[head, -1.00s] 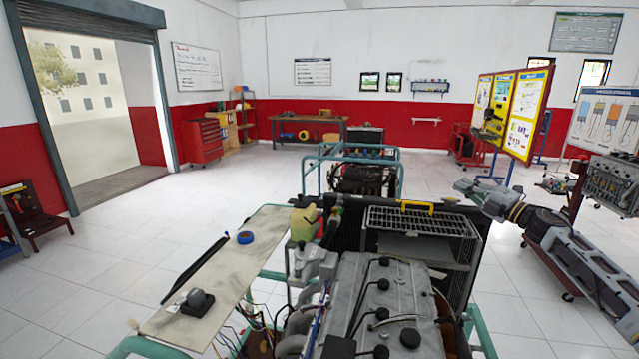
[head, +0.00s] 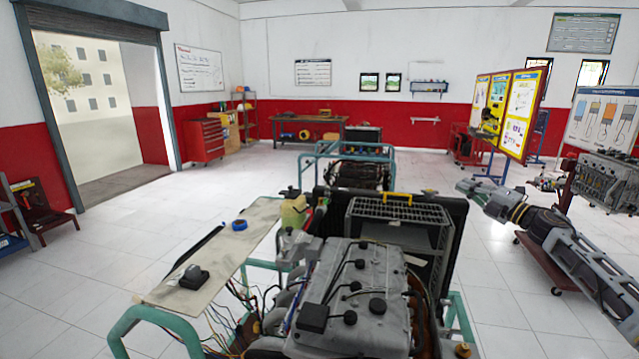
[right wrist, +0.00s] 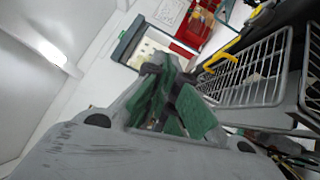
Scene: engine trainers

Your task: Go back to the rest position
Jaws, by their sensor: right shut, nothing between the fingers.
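My right gripper (head: 468,190) reaches in from the right in the head view. It is in the air to the right of the engine trainer's radiator, apart from it. Its fingers are shut with nothing between them. In the right wrist view its green-padded fingers (right wrist: 172,108) show close together. My left gripper is not in view.
Display boards (head: 510,105) stand right. Floor at left is open.

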